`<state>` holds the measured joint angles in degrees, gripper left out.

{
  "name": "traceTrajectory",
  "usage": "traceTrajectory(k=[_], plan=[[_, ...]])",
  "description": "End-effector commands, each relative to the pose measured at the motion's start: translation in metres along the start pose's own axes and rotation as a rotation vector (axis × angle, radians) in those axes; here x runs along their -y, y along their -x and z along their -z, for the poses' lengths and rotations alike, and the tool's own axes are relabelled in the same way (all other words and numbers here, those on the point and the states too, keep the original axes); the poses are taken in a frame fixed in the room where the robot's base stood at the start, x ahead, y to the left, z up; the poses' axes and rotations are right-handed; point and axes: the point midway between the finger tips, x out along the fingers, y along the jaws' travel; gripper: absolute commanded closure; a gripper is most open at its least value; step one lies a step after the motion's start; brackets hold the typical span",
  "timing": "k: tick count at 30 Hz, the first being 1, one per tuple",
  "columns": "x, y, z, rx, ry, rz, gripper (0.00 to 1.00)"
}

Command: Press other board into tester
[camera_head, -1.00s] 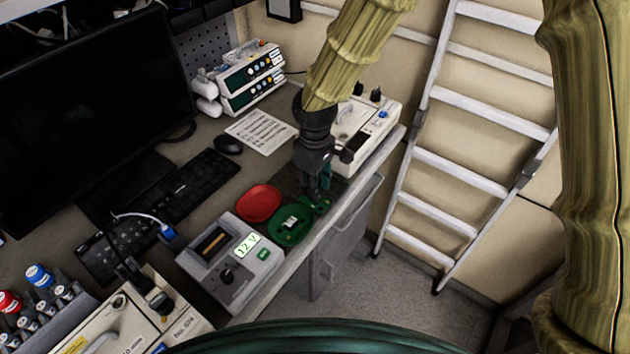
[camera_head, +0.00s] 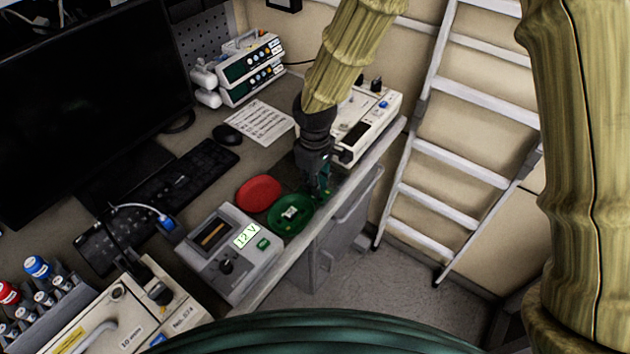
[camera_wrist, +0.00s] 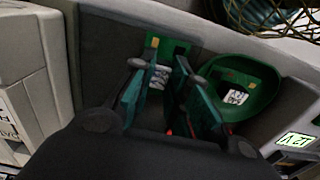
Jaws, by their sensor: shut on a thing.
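My gripper (camera_wrist: 164,82) points down above the bench edge, right of the green dish, and also shows in the head view (camera_head: 322,194). Its two teal fingers are shut on a green board (camera_wrist: 180,47) with a white marked label and a gold patch. The fingers hide part of the board. Another green board (camera_head: 291,212) with a white label lies in the green dish; it shows in the wrist view too (camera_wrist: 236,97). The tester (camera_head: 228,252) is a grey box left of the dish, with a dark slot on top and a lit "12 V" display.
A red dish (camera_head: 258,192) sits beside the green dish (camera_head: 272,222). A white device (camera_head: 365,125) stands behind my gripper. A keyboard (camera_head: 165,195) and the monitor (camera_head: 85,95) are at left.

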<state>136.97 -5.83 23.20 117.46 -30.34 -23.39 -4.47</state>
Motion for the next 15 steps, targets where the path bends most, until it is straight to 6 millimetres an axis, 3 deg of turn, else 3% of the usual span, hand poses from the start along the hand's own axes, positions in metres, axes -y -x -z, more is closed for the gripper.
traceTrajectory(k=[15], plan=[[0.0,0.026,0.0,0.0,-0.001,0.0,1.0]])
